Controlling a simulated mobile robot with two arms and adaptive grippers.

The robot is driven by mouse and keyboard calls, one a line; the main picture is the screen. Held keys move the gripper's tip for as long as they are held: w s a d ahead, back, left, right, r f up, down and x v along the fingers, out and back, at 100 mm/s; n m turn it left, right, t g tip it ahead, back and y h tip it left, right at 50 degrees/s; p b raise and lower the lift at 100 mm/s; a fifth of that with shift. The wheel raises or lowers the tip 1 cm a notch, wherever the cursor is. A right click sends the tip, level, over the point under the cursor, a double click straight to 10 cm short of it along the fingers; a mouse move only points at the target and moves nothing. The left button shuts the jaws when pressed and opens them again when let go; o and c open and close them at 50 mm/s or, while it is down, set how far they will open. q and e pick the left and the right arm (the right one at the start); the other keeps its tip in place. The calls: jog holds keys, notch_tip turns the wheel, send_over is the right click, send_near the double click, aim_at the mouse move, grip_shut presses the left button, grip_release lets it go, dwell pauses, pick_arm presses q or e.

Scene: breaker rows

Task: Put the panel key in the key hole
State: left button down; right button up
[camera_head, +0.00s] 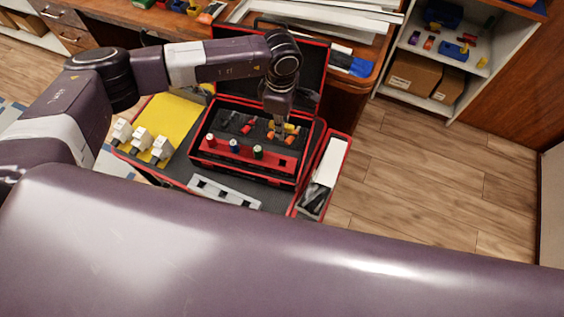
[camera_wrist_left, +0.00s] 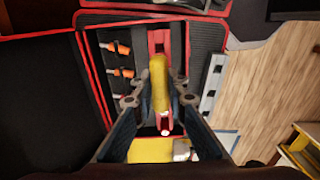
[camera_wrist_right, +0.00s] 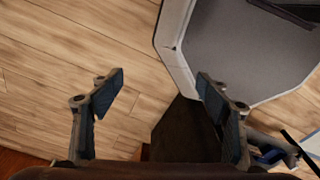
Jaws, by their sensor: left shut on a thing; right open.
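My left gripper (camera_head: 279,128) hangs over the right part of the black, red-edged breaker panel (camera_head: 198,166). In the left wrist view its fingers (camera_wrist_left: 158,100) are shut on a long yellow thing (camera_wrist_left: 159,80), which seems to be the panel key. The key's far end lies over or near a red strip (camera_wrist_left: 155,40); I cannot tell whether they touch. The key hole cannot be made out. My right gripper (camera_wrist_right: 160,85) is open and empty, away from the panel. It does not show in the head view.
A red bar (camera_head: 240,157) carries red, blue and green pegs. Orange breaker levers (camera_wrist_left: 122,48) sit in a row. White plugs (camera_head: 141,142) stand on a yellow surface (camera_head: 170,115) at left. A narrow red-edged tray (camera_head: 333,146) lies at right. The wooden floor (camera_head: 440,180) is clear.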

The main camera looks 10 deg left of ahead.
pick_arm(q)
jog(key=b, duration=0.9)
send_over(282, 159)
jog(key=s, duration=0.1)
notch_tip(282, 159, down, 15)
jog(key=shift+s+d+f+b, duration=0.15)
jog(key=shift+f+b, duration=1.5)
jog(key=shift+f, duration=0.95)
jog(key=shift+r, duration=0.15)
jog(key=shift+f, duration=0.2)
jog(key=c, duration=1.9)
grip_release()
jog(key=shift+s+r, duration=0.1)
